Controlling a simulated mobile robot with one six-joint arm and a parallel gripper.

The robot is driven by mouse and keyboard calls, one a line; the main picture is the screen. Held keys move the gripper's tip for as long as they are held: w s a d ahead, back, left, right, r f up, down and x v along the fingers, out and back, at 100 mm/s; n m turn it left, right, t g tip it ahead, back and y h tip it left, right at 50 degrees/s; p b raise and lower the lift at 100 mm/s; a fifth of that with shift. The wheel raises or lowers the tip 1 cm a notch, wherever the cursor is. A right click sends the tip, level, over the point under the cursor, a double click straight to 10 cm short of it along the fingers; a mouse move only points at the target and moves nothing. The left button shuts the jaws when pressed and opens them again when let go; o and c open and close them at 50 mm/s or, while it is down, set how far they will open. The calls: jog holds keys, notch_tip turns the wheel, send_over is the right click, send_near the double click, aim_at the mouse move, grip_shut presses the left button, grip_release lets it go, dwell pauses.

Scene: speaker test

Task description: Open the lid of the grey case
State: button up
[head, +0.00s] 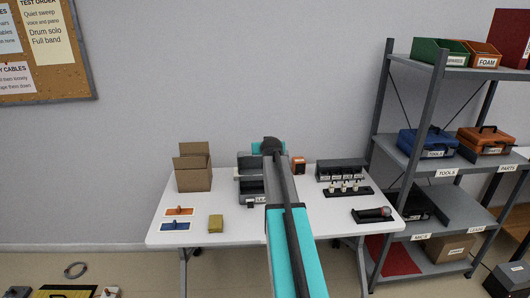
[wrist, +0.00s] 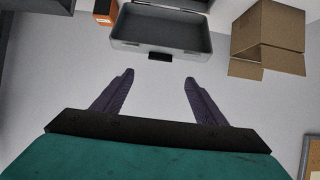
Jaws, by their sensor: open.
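The grey case (head: 251,188) stands on the white table, partly hidden behind my arm in the head view. Its lid (head: 248,162) stands raised at the back, and the dark inside shows. The wrist view appears upside down; there the lid (wrist: 126,44) shows its hollow inner side, with a dark latch (wrist: 160,57) on its rim. My gripper (wrist: 158,75) is open and empty, its two dark fingers apart and pointing toward the lid's rim, with a visible gap. In the head view my arm hides the fingers.
Grey shelves (head: 412,130) stand at the right.

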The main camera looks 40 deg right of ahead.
jog(key=shift+b+v, duration=0.5)
jog(key=shift+v, duration=1.8)
